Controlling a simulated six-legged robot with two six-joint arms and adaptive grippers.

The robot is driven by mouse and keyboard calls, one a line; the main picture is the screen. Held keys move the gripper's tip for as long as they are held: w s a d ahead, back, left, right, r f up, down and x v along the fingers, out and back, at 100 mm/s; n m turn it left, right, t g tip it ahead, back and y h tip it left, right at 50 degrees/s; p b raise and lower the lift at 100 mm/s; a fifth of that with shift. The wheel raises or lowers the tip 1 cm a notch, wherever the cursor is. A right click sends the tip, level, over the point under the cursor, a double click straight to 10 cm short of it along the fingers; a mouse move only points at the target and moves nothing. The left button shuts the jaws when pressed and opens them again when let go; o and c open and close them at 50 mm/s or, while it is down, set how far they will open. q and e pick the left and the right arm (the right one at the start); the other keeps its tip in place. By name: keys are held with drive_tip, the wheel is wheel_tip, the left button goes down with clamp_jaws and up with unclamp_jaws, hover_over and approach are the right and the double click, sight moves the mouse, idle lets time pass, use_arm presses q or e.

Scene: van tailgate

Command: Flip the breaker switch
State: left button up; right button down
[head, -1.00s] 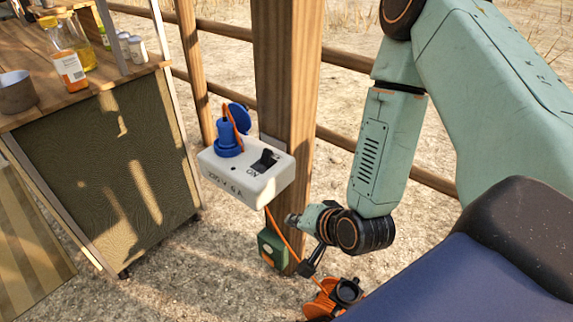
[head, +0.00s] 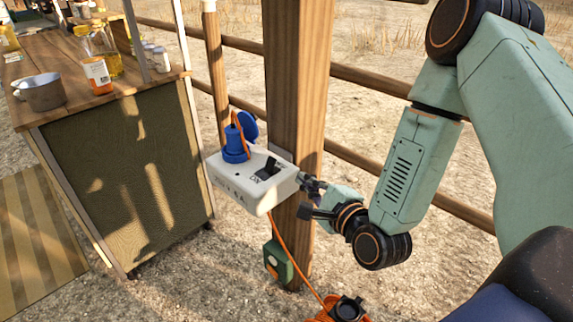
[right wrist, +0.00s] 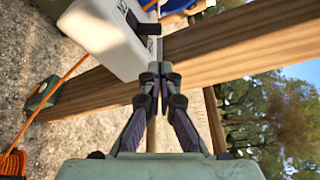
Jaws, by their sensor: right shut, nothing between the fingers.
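The white power box (head: 235,185) is fixed to a wooden post (head: 292,95). Its black breaker switch (head: 267,169) is on the top face beside an "ON" label, and a blue plug (head: 236,145) stands in the socket to its left. In the right wrist view, the box (right wrist: 100,40) and the dark switch (right wrist: 146,27) are at the top. My right gripper (head: 309,186) is shut and empty at the right edge of the box. In the right wrist view, its fingertips (right wrist: 160,68) are together below the switch, seemingly apart from it. My left gripper is out of view.
An orange cable (head: 285,252) hangs from the box past a green box (head: 277,262) to an orange reel (head: 335,312). A wooden counter (head: 120,92) with a mug (head: 43,93) and bottles stands left. Fence rails run behind the post.

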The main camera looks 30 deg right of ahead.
sight(284, 172)
drive_tip(key=shift+a, duration=0.15)
drive_tip(key=shift+w, duration=0.1)
drive_tip(key=w+b, duration=0.1)
drive_tip(key=w, duration=0.1)
drive_tip(key=w+f, duration=0.1)
drive_tip(key=w, duration=0.2)
drive_tip(key=w+b, duration=0.1)
drive_tip(key=w, duration=0.2)
drive_tip(key=shift+w+f+b, duration=0.15)
drive_tip(key=shift+f+b, duration=0.15)
drive_tip(key=shift+b, duration=0.05)
drive_tip(key=shift+w, duration=0.7)
drive_tip(key=shift+a, duration=0.1)
